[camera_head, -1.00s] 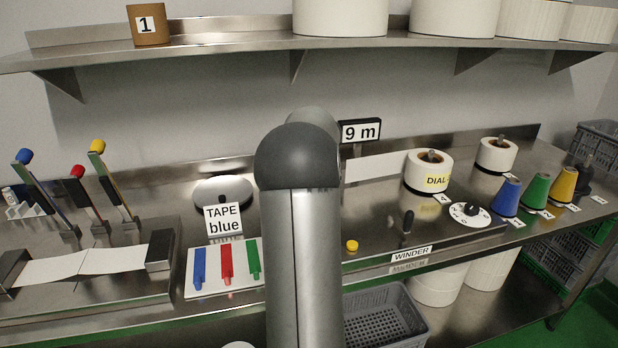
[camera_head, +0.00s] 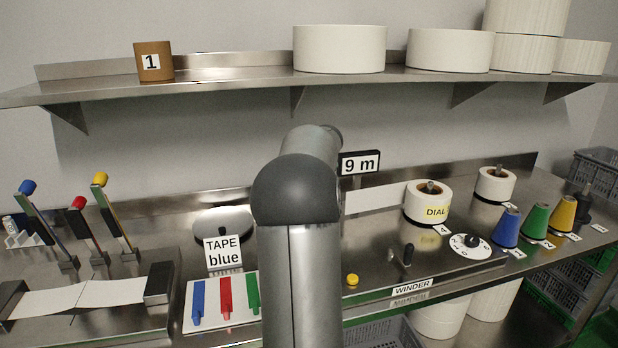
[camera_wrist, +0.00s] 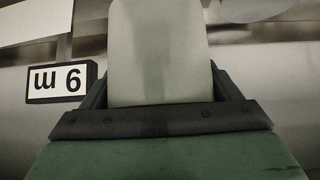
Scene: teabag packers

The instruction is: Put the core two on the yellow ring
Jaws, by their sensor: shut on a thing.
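My gripper (camera_wrist: 160,118) shows in the wrist view, shut on a plain pale thing (camera_wrist: 157,50) that stands out beyond its dark fingers. No number shows on it, so I cannot tell whether it is core two. In the head view my arm hides the gripper and what it holds. A brown core marked 1 (camera_head: 153,62) stands on the upper shelf at the left. I cannot make out a clear yellow ring. A small yellow disc (camera_head: 352,280) lies on the bench, and a yellow cone (camera_head: 562,213) stands at the right.
A "9 m" sign (camera_head: 360,164) stands behind my arm; it shows upside down in the wrist view (camera_wrist: 60,82). White rolls (camera_head: 340,48) fill much of the shelf (camera_head: 230,84). Levers (camera_head: 115,215) are at left; a DIAL roll (camera_head: 428,203) and dial (camera_head: 471,246) at right.

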